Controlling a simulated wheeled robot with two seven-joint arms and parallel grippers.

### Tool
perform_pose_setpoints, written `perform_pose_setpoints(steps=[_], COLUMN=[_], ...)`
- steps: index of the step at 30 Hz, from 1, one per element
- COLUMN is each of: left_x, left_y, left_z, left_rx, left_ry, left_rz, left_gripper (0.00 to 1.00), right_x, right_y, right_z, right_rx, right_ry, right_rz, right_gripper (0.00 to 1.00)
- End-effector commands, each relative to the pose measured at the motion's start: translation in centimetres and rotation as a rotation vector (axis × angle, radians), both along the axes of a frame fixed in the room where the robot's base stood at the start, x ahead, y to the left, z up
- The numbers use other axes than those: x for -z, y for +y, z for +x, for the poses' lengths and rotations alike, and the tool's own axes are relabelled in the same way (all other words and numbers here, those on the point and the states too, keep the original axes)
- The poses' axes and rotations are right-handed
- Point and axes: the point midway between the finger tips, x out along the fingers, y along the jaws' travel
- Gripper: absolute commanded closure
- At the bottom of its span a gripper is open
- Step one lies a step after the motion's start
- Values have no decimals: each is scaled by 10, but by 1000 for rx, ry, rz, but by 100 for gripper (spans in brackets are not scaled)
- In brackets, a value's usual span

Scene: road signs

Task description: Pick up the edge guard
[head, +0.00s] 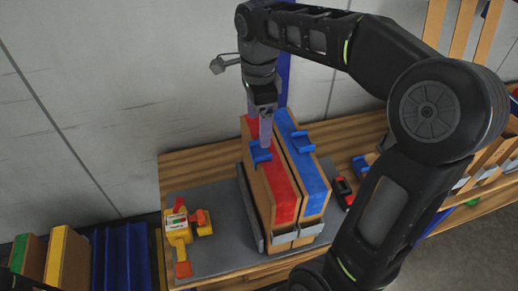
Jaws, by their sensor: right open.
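Two upright boards stand side by side in a grey holder (309,232) on the bench, one with a red top edge (285,198) and one with a blue top edge (313,185). A small blue edge guard (260,155) sits on the red board's top edge. A second blue edge guard (302,142) sits on the blue board. My right gripper (266,138) is open and points down just above the edge guard on the red board. I cannot tell whether its fingers touch or straddle that guard. My left gripper is not in view.
A yellow and red tool (183,230) lies on the grey mat (212,193) at left. A small red and black item (343,190) lies right of the boards. Yellow-edged, green-edged and blue panels (122,257) stand at lower left. A grey wall is behind; a wooden rack (462,30) is at right.

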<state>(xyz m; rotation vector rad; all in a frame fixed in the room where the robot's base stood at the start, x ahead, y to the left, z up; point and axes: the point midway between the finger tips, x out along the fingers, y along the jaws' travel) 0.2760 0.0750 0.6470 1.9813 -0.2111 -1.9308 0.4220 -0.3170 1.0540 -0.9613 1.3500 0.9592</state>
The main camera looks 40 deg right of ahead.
Motion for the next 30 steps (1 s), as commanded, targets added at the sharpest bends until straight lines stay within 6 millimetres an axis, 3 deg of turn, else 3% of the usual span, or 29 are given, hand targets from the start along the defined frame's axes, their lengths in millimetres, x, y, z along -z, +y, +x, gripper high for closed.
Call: perform_pose_setpoints(steps=[8,17,26,30], left_x=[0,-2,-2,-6], left_y=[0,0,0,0], left_z=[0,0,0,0], left_rx=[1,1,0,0], left_ry=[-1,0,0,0], left_rz=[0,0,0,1], left_gripper=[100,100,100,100], right_x=[1,26,27,37], right_y=[0,0,0,-1], right_z=[0,0,1,0], right_rx=[4,3,3,2], right_ry=[0,1,-1,1], right_rz=[1,0,1,0], right_gripper=[18,18,18,18])
